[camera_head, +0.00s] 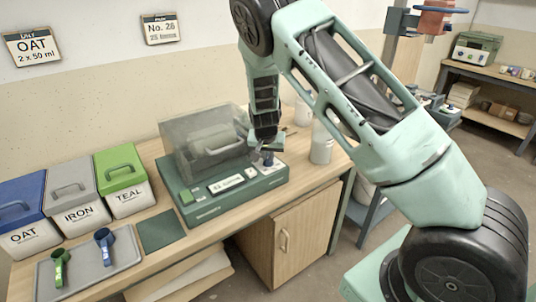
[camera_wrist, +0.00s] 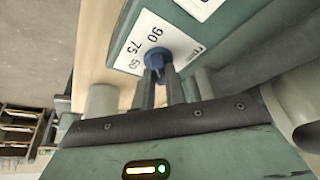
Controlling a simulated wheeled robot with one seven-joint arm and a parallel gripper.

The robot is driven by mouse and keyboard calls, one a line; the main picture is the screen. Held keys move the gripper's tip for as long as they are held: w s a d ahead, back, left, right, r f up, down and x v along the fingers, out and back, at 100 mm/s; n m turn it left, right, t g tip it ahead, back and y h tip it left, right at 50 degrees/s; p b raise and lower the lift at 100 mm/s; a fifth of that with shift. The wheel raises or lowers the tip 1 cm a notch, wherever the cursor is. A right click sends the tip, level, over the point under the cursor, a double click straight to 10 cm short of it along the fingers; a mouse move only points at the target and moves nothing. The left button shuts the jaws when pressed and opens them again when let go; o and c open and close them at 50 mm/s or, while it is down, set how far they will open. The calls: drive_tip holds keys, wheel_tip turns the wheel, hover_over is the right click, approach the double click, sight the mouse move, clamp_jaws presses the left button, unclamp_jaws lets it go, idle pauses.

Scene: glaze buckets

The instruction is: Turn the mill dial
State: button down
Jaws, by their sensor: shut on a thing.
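The mill (camera_head: 232,195) is a green machine with a clear box-like cover, standing on the wooden bench in the head view. Its dial (camera_wrist: 157,58) is a small blue knob on a white scale plate (camera_wrist: 140,40) in the wrist view, with 90, 75 and 60 readable. My gripper (camera_wrist: 160,78) is shut on the dial, with a grey finger at each side of it. In the head view my gripper (camera_head: 266,150) reaches down to the right end of the mill's front; the fingertips are small and partly hidden there.
Buckets marked OAT (camera_head: 27,236), IRON (camera_head: 80,213) and TEAL (camera_head: 127,196) stand left of the mill. A grey tray (camera_head: 85,277) holds a green scoop (camera_head: 61,268) and a blue scoop (camera_head: 104,247). A white jar (camera_head: 321,148) stands right of the mill, close to my arm.

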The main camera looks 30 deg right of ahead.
drive_tip(key=c, duration=1.4)
unclamp_jaws()
drive_tip(key=shift+c, duration=0.2)
drive_tip(key=shift+r, duration=0.1)
drive_tip(key=v, duration=1.7)
drive_tip(key=shift+a+b, duration=0.15)
drive_tip(key=shift+b, duration=0.2)
drive_tip(key=shift+s, duration=0.1)
